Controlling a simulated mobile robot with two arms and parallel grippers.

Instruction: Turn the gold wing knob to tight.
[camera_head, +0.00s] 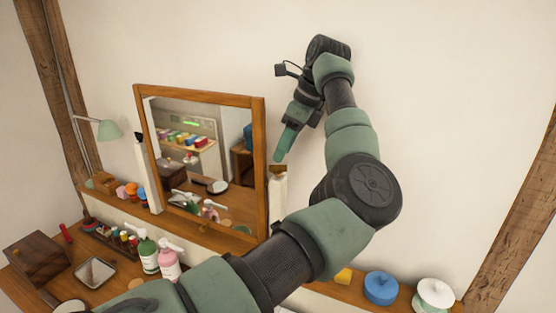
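My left gripper (288,143) points down beside the right edge of the wood-framed tilting mirror (264,150). Its green fingers overlap in this view, so I cannot tell whether they are apart or together. Just below the fingertips, a small brownish-gold piece (278,170) sits at the top of a white post (278,190) at the mirror's right side. I cannot tell whether this piece is the gold wing knob, or whether the fingers touch it. My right gripper is not in view.
Green (148,252) and pink (168,261) pump bottles, a square dish (96,272) and a wooden box (38,258) stand at lower left. A blue pot (381,287) and a white lidded pot (434,295) stand at lower right. The wall above is bare.

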